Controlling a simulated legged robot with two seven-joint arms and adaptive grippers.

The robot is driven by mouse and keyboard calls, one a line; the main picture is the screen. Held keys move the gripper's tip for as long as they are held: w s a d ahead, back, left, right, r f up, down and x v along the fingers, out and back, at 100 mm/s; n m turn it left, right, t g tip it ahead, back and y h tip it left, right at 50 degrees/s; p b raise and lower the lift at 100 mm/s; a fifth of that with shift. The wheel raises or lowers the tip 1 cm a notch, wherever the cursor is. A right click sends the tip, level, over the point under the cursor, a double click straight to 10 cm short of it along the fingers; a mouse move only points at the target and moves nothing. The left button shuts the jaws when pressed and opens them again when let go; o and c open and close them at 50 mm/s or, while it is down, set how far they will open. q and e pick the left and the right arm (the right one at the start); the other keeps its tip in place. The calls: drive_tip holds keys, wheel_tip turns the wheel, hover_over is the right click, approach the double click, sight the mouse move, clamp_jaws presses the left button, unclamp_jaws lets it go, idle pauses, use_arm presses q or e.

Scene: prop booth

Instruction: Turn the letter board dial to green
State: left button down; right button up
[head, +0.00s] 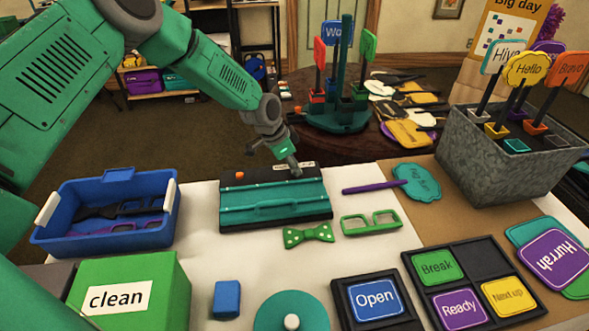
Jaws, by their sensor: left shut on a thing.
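The letter board (228,213) is a black box with a teal ribbed front and a teal handle bar, standing at the back middle of the white table. An orange knob or lamp (239,175) sits on its top left. A small pale label lies on its top near the right end. My left gripper (294,170) reaches down from the upper left to the board's top right. It is shut on a small part there, likely the dial. The fingers hide that part, so its setting and colour marks cannot be read. My right gripper is out of view.
A blue crate (60,237) with glasses props stands left, a green "clean" box (165,290) in front. A green bow tie (308,234), green glasses (371,222) and a teal paddle sign (417,182) lie near the board. A grey planter (500,165) of signs stands right.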

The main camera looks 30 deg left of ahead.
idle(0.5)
use_arm(q)
drive_tip(key=c, duration=1.4)
unclamp_jaws()
drive_tip(key=shift+o, duration=0.2)
drive_tip(key=shift+w+f, duration=0.1)
drive_tip(key=v, duration=1.2)
drive_tip(key=shift+w, duration=0.2)
drive_tip(key=shift+a, duration=0.1)
